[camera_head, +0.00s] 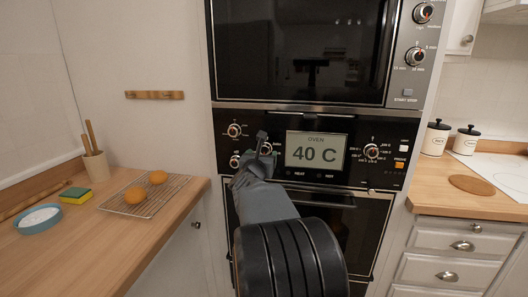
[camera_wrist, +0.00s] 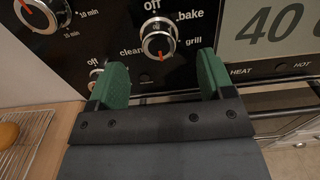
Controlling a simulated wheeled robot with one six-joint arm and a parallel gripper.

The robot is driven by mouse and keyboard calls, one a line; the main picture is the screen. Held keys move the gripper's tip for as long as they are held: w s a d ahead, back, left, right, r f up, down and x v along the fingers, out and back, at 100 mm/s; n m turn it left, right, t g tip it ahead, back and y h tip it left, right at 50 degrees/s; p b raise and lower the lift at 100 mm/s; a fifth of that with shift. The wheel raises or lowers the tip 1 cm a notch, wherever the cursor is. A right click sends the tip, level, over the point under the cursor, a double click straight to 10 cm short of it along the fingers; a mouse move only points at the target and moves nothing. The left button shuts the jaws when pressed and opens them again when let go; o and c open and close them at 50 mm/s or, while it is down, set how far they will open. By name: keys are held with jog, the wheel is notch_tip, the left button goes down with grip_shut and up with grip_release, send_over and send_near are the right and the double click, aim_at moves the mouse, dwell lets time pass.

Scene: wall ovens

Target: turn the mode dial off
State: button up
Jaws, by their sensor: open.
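The mode dial (camera_wrist: 158,40) is a round black-and-silver knob on the black oven panel. The wrist view shows "off" above it, "bake" at upper right, "grill" at right and "clean" at left. A red mark shows low on its face, but I cannot tell surely which label it points to. In the head view the dial (camera_head: 267,148) is partly hidden by my gripper (camera_head: 258,152). My gripper (camera_wrist: 163,72) is open, with its green fingers apart and nothing between them. The dial appears just beyond the fingertips, roughly centred between them.
The oven display (camera_head: 314,150) reads 40 C, right of the dial. Another dial (camera_head: 234,130) is at upper left and a smaller one (camera_wrist: 96,74) at lower left. A temperature dial (camera_head: 372,151) is at right. The oven door handle (camera_head: 320,198) runs below the panel.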

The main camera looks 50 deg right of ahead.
aim_at(264, 151)
jog(key=shift+x, duration=2.45)
jog(key=shift+c, duration=0.4)
